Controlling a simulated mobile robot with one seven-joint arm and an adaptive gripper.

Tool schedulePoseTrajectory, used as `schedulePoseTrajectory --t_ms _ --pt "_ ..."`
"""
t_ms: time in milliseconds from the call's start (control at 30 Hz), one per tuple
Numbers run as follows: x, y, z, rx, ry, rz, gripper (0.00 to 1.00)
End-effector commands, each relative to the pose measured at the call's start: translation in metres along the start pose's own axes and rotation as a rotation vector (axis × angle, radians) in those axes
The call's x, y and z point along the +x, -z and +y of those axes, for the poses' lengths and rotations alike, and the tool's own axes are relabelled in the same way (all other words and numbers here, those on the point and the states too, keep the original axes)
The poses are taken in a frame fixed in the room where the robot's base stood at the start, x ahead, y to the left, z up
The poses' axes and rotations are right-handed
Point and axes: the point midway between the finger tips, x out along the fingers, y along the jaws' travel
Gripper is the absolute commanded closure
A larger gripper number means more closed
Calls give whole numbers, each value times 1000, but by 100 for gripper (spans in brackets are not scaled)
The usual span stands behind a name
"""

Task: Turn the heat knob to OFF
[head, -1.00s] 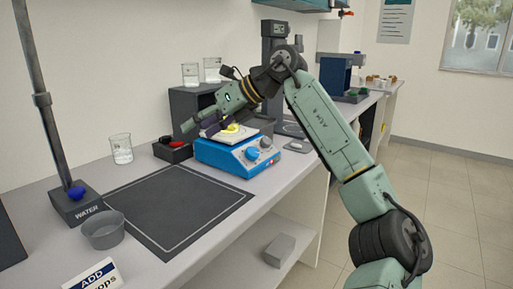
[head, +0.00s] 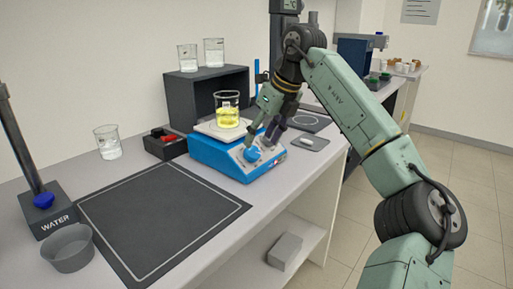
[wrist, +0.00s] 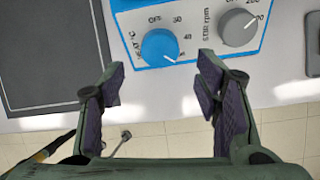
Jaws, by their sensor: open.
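The blue heat knob (wrist: 159,46) is on the front panel of the blue hot plate (wrist: 133,5), and its white pointer is turned to the lower right, past the 40 mark. OFF is printed above it. The knob also shows in the head view (head: 252,154). My gripper (wrist: 160,75) is open and empty, its fingers apart on either side of the heat knob's near side in the wrist view; contact is not visible. In the head view my gripper (head: 264,134) points down over the front panel.
A grey stir knob (wrist: 238,27) sits right of the heat knob. A beaker of yellow liquid (head: 228,115) stands on the plate behind the panel. A dark mat (head: 160,215) lies to the left, with a grey bowl (head: 67,250) beside it.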

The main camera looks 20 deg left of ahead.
Motion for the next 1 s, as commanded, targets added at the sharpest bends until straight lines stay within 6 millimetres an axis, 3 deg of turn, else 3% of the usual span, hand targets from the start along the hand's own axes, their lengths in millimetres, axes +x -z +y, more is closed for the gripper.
schedulePoseTrajectory --t_ms 100,300,667,1000 --pt "21 0 1 -1 -3 0 42" --pt "42 -1 1 -1 -2 -2 42" --pt "48 -1 1 -1 -1 -2 42" --pt "47 -1 1 0 -1 -2 65"
